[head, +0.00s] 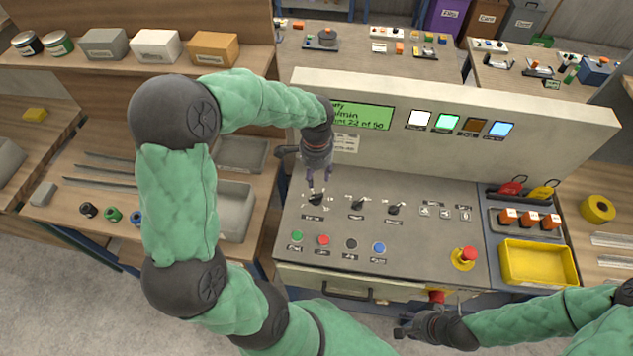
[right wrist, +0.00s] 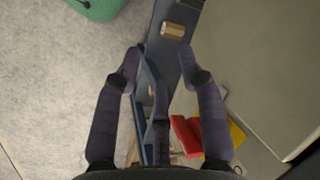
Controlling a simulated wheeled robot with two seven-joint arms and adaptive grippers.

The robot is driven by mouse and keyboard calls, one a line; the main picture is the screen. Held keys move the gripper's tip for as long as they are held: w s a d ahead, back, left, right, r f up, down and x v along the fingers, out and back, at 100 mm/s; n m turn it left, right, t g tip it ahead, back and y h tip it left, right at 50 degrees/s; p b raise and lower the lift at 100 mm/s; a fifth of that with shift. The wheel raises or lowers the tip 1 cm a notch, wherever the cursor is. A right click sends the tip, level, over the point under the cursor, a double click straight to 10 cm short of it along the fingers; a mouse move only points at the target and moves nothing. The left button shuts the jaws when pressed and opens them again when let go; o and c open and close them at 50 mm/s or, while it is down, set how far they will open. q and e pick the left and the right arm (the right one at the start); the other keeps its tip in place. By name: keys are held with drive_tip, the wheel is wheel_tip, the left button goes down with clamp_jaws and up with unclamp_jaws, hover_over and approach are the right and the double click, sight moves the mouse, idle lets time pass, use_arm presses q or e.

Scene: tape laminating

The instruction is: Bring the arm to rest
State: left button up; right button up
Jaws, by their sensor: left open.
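My left gripper (head: 318,178) is open and points down over the control panel (head: 320,240), close above the leftmost black rotary knob (head: 315,199). I cannot tell whether its fingers touch the knob. My left arm, in a green sleeve, arches in from the lower left. My right gripper (head: 402,328) is low in front of the panel's front edge, at the lower right. In the right wrist view its fingers (right wrist: 157,65) are spread apart with nothing between them, above a blue frame bar and the grey floor.
A red emergency button (head: 467,254) stands on the panel's right, and a red part (head: 436,296) juts from its front near my right gripper. A yellow tray (head: 538,263) lies to the right. Grey bins (head: 234,212) stand left. The display wall (head: 450,110) rises behind the panel.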

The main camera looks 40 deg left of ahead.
use_arm(q)
drive_tip(key=shift+r, duration=0.5)
drive_tip(key=shift+r, duration=0.1)
